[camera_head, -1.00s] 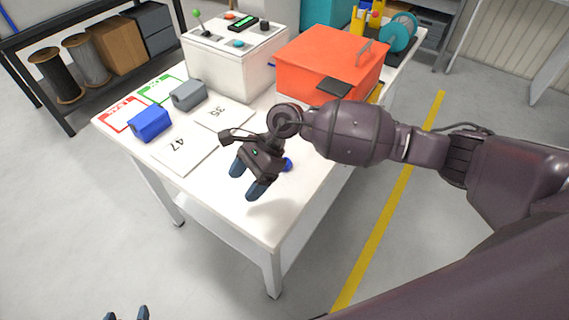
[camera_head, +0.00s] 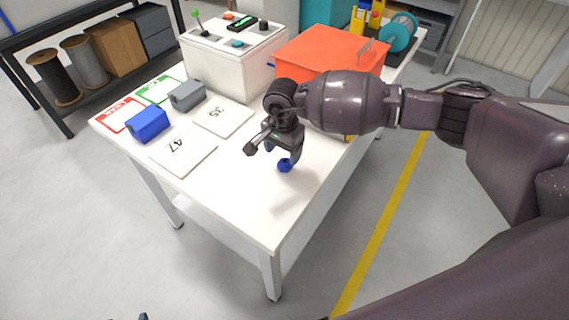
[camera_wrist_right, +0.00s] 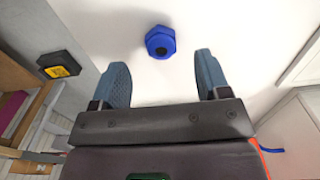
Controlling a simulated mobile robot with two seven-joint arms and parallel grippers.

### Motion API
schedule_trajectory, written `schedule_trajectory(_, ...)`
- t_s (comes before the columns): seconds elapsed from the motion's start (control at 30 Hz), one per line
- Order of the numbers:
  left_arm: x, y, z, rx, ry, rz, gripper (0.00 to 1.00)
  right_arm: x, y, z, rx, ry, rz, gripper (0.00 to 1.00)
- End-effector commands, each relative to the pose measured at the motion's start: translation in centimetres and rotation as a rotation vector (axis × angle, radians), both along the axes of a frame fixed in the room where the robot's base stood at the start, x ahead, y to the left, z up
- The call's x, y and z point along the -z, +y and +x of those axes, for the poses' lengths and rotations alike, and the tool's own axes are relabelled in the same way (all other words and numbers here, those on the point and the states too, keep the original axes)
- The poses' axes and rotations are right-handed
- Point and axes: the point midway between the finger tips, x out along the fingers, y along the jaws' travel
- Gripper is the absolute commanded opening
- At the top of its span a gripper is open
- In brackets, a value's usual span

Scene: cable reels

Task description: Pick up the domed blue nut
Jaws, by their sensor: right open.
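The domed blue nut (camera_head: 285,165) lies on the white table (camera_head: 250,195), right of the card marked 47. In the right wrist view the nut (camera_wrist_right: 160,41) shows its six-sided rim and a dark centre. My right gripper (camera_head: 283,151) points down just above and behind the nut. Its two fingers are apart and empty, and the nut lies between their lines, a little beyond the tips (camera_wrist_right: 161,62). I cannot tell the exact height gap. Only a tip of my left gripper (camera_head: 143,317) shows at the bottom edge.
A blue block (camera_head: 149,123) and a grey block (camera_head: 188,95) sit at the table's left, near cards marked 47 (camera_head: 183,153) and 35 (camera_head: 222,116). A red box (camera_head: 325,52) and a white control box (camera_head: 235,65) stand behind. The table's front is clear.

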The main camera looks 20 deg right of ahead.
Motion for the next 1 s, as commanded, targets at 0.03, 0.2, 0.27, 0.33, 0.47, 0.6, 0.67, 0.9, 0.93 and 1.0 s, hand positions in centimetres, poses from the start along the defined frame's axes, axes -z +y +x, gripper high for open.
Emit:
schedule_trajectory(0.03, 0.0, 0.0, 0.0, 0.000, 0.000, 0.000, 0.64, 0.4, 0.0, 0.0, 0.000, 0.001, 0.001, 0.69)
schedule_trajectory(0.2, -0.1, 0.0, 0.0, 0.000, -0.001, 0.000, 0.64, 2.4, -0.1, 0.0, 0.001, 0.003, 0.002, 0.69)
schedule_trajectory(0.27, -0.1, 0.0, 0.0, 0.000, -0.001, 0.000, 0.64, 3.3, -0.2, 0.1, 0.001, 0.003, 0.002, 0.69)
schedule_trajectory(0.33, 0.0, 0.0, 0.0, 0.000, 0.001, 0.000, 0.64, 4.1, -0.1, 0.1, 0.000, 0.000, 0.002, 0.69)
schedule_trajectory(0.47, 0.1, 0.0, 0.0, 0.000, 0.001, 0.000, 0.64, 5.0, -0.2, 0.1, 0.000, 0.001, 0.001, 0.69)
schedule_trajectory(0.6, 0.1, 0.0, 0.0, 0.000, 0.001, 0.000, 0.64, 5.1, -0.2, 0.1, -0.001, -0.001, 0.001, 0.69)
schedule_trajectory(0.67, 0.1, 0.0, 0.0, 0.000, 0.001, 0.000, 0.64, 5.1, -0.2, 0.1, -0.001, -0.001, 0.001, 0.69)
schedule_trajectory(0.9, 0.1, 0.0, 0.0, 0.000, 0.001, 0.000, 0.64, 5.1, -0.2, 0.1, -0.001, -0.001, 0.001, 0.42)
schedule_trajectory(0.93, 0.1, 0.0, 0.0, 0.000, 0.001, 0.000, 0.64, 5.1, -0.2, 0.1, -0.001, -0.001, 0.001, 0.37)
schedule_trajectory(1.0, 0.1, 0.0, 0.0, 0.000, 0.001, 0.000, 0.64, 5.1, -0.2, 0.1, -0.001, -0.001, 0.001, 0.26)
